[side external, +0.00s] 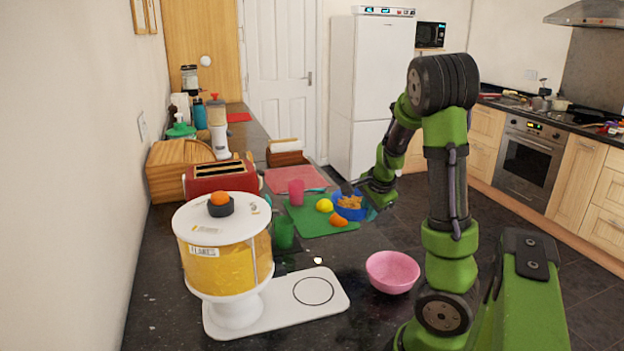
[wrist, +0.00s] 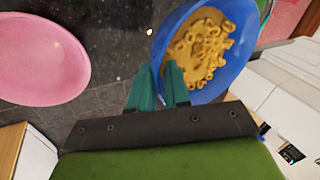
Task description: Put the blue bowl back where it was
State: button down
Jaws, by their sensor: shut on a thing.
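The blue bowl (side external: 347,214) holds ring-shaped cereal and is at the right end of the green board; I cannot tell whether it touches the board. In the wrist view the blue bowl (wrist: 242,45) fills the upper right, its near rim running between my teal fingers. My gripper (side external: 368,205) reaches in from the right and is shut on that rim; it also shows in the wrist view (wrist: 157,82). The part of the rim between the fingers is partly hidden.
The green board (side external: 308,222) carries a lemon (side external: 324,205) and an orange piece (side external: 338,220). A pink bowl (side external: 392,272) stands nearer, right of a white tray (side external: 335,298). A pink cup (side external: 296,192), green cup (side external: 283,232), toaster (side external: 222,180) and flakes dispenser (side external: 225,262) stand left.

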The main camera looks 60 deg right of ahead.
jog(key=shift+d+m, duration=0.1)
jog(key=shift+m, duration=0.4)
jog(key=shift+f, duration=0.15)
jog(key=shift+s+f, duration=0.1)
jog(key=shift+f, duration=4.7)
jog(key=c, duration=1.1)
grip_release()
jog(key=shift+f, duration=0.1)
